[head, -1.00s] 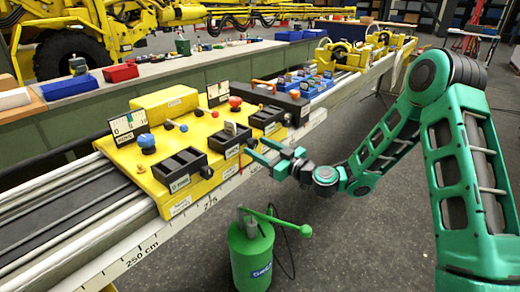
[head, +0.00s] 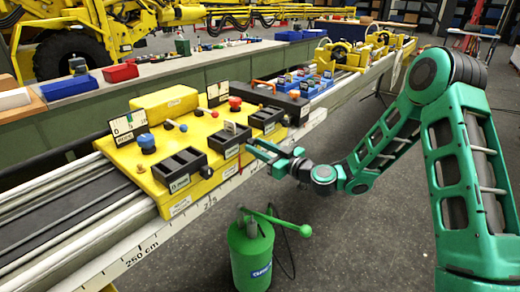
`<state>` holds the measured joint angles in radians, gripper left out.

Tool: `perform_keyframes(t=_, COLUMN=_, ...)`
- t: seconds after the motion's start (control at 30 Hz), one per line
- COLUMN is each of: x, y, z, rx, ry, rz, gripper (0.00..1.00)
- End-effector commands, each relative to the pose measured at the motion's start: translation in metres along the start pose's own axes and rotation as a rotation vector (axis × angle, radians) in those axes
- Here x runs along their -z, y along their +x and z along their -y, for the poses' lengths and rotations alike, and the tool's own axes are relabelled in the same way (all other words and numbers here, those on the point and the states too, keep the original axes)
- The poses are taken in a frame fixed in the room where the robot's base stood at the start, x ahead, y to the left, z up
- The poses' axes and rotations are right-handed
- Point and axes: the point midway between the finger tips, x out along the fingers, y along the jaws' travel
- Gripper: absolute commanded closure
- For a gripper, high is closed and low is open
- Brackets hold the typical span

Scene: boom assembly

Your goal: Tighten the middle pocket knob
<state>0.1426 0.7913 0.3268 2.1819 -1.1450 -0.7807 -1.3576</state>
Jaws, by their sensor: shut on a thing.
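The yellow carriage (head: 154,184) sits on the boom rail and carries three black pockets along its front. The middle pocket (head: 225,144) lies between the left pocket (head: 180,166) and the right pocket (head: 265,117). My green gripper (head: 257,150) reaches in from the right, at the carriage's front edge beside the middle pocket. Its jaws are shut on the small middle pocket knob, which the fingers hide. How far the knob is turned cannot be seen. The left pocket's dark knob (head: 207,172) shows on the carriage's front face.
A green canister (head: 250,262) with a lever handle stands on the floor below the rail, under my gripper. A blue tray (head: 310,85) with parts sits farther along the rail. The floor right of the canister is open.

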Motion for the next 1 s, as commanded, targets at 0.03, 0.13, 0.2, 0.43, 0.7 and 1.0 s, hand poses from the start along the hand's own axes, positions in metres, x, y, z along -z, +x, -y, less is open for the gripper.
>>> perform_keyframes(t=0.03, x=-0.0001, y=0.0001, z=-0.0008, rx=-0.001, ry=0.024, rz=0.003, gripper=0.90)
perform_keyframes(t=0.13, x=0.0003, y=0.0003, z=-0.0004, rx=0.000, ry=0.094, rz=0.009, gripper=0.90)
perform_keyframes(t=0.2, x=0.0005, y=0.0002, z=-0.0005, rx=0.000, ry=0.152, rz=0.014, gripper=0.90)
perform_keyframes(t=0.43, x=0.0016, y=0.0003, z=-0.0007, rx=0.002, ry=0.366, rz=0.032, gripper=0.90)
perform_keyframes(t=0.7, x=0.0022, y=0.0003, z=-0.0012, rx=0.004, ry=0.621, rz=0.055, gripper=0.90)
perform_keyframes(t=1.0, x=0.0034, y=0.0004, z=-0.0014, rx=0.008, ry=0.905, rz=0.080, gripper=0.90)
